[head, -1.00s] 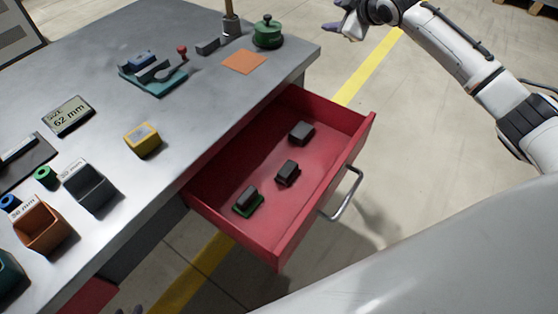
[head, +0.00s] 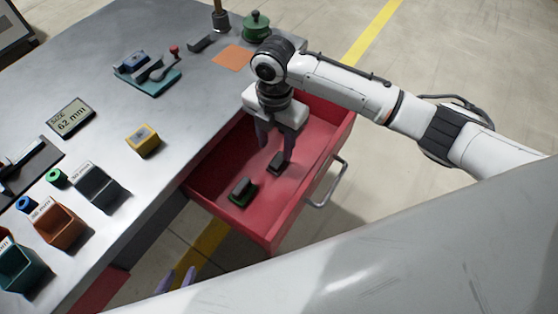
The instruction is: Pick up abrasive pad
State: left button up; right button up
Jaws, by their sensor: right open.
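The open red drawer (head: 218,196) holds small dark blocks. One with a green layer under it (head: 243,190) lies nearest the drawer's front left. A plain dark block (head: 276,163) lies further back. The frames do not label which one is the abrasive pad. My right gripper (head: 275,150) points down into the drawer, open, with its fingers over or just beside the plain dark block; contact cannot be told. A third block, seen earlier, is hidden behind this gripper.
The grey workbench (head: 190,95) carries a yellow box (head: 142,140), a size display (head: 71,118), a teal fixture (head: 147,75), several open bins, an orange sheet (head: 232,57) and a green lidded pot (head: 256,26).

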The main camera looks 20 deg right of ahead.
aim_at(278, 159)
jog(key=f, duration=0.5)
jog(key=shift+d+f, duration=0.35)
jog(key=shift+f, duration=0.05)
grip_shut()
jog(key=shift+w, duration=0.1)
